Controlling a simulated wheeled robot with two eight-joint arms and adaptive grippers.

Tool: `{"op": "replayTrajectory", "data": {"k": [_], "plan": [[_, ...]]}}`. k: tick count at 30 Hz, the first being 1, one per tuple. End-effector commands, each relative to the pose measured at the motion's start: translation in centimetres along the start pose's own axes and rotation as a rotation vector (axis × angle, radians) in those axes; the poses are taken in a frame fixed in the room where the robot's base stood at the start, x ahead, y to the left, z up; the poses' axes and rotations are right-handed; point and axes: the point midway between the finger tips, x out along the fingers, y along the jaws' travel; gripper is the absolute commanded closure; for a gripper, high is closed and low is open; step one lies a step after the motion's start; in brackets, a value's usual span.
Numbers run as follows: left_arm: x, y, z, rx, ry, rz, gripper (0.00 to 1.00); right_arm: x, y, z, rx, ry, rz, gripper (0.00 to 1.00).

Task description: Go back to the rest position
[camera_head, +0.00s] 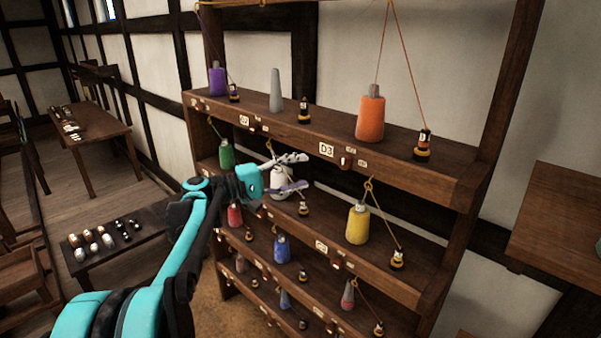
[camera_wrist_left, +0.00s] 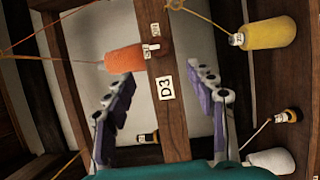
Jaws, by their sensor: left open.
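My left gripper (camera_head: 296,173) is in front of the shelf rack, between its top and second shelves. Its fingers are spread apart with nothing held between them. In the left wrist view the open fingers (camera_wrist_left: 162,105) stand either side of the top shelf's edge and its D3 label (camera_wrist_left: 166,88). A white spool (camera_head: 280,186) stands behind the gripper and is partly covered by it. My right gripper is not in view.
The shelf rack (camera_head: 290,131) holds cones of orange (camera_head: 370,115), yellow (camera_head: 358,224), green (camera_head: 226,154) and purple (camera_head: 216,80) thread. A low bench (camera_head: 150,229) with small spools stands at left. A table (camera_head: 560,225) edge is at right.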

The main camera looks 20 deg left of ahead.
Motion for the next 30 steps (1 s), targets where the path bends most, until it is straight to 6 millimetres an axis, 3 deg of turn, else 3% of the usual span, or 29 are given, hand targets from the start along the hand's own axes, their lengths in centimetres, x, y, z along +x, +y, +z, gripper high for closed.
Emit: {"op": "replayTrajectory", "data": {"k": [7,11,14,17,20,24,27,30], "plan": [[0.1,-0.1,0.1,0.001,0.0,-0.002,0.44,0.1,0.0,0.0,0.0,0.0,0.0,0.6],[0.9,-2.3,2.0,0.016,-0.01,-0.059,0.44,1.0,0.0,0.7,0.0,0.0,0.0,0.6],[2.0,-6.8,5.8,0.056,-0.028,-0.178,0.44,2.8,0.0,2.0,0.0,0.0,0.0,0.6],[2.5,-13.0,10.8,0.129,-0.052,-0.343,0.44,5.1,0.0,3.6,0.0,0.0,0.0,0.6],[1.6,-19.7,15.8,0.23,-0.076,-0.514,0.44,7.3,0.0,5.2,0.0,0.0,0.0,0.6],[-1.4,-29.2,21.5,0.415,-0.107,-0.743,0.44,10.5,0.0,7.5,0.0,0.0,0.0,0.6],[-4.7,-35.8,24.6,0.58,-0.129,-0.894,0.44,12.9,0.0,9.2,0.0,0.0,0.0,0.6],[-8.0,-41.5,26.4,0.755,-0.145,-1.02,0.44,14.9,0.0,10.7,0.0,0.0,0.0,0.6]]}}
